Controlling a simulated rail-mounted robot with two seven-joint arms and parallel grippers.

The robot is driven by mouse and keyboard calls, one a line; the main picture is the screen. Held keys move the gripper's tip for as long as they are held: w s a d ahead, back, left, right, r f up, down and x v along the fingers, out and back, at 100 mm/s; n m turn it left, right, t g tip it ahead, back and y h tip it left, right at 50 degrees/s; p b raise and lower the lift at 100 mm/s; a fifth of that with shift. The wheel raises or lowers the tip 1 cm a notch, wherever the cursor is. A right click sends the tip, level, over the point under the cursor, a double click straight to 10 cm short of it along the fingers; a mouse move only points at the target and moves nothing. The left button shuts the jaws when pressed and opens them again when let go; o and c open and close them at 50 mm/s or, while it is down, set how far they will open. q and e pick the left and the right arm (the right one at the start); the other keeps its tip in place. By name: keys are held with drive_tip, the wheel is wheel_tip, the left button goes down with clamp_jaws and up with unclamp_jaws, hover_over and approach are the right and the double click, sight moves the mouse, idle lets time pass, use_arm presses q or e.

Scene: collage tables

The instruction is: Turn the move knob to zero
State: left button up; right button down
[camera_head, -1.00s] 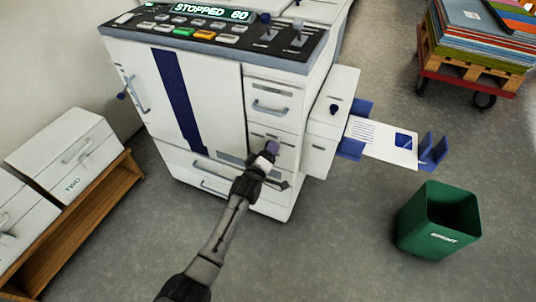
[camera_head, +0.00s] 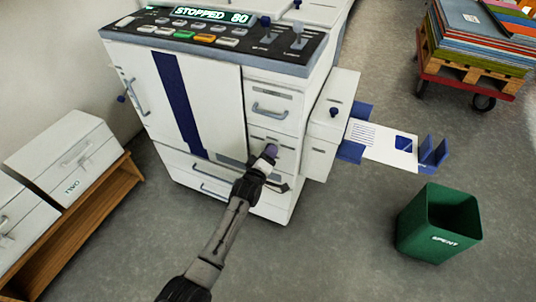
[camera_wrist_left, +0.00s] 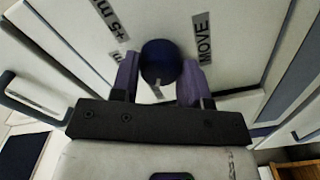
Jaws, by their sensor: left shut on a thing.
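The move knob (camera_wrist_left: 160,62) is a round dark blue knob between my left fingers in the left wrist view. A label reading MOVE is beside it on the right, and a "+5 m" label is at its upper left. My left gripper (camera_wrist_left: 158,82) is shut on the knob from both sides. In the head view my left gripper (camera_head: 269,154) is at the lower right front of the white machine (camera_head: 129,69), and it largely hides the knob there. The knob's exact setting cannot be read. My right gripper is not in view.
The machine's display (camera_head: 212,14) reads STOPPED 80. An output tray with a printed sheet (camera_head: 380,143) sticks out at right. A green bin (camera_head: 415,225) stands on the floor, with a loaded red cart (camera_head: 470,85) behind. Boxes on a wooden shelf (camera_head: 95,205) are at left.

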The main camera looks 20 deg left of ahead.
use_arm(q)
drive_tip(key=shift+m+p, duration=3.05)
drive_tip(key=shift+m, duration=2.95)
drive_tip(key=o, duration=0.9)
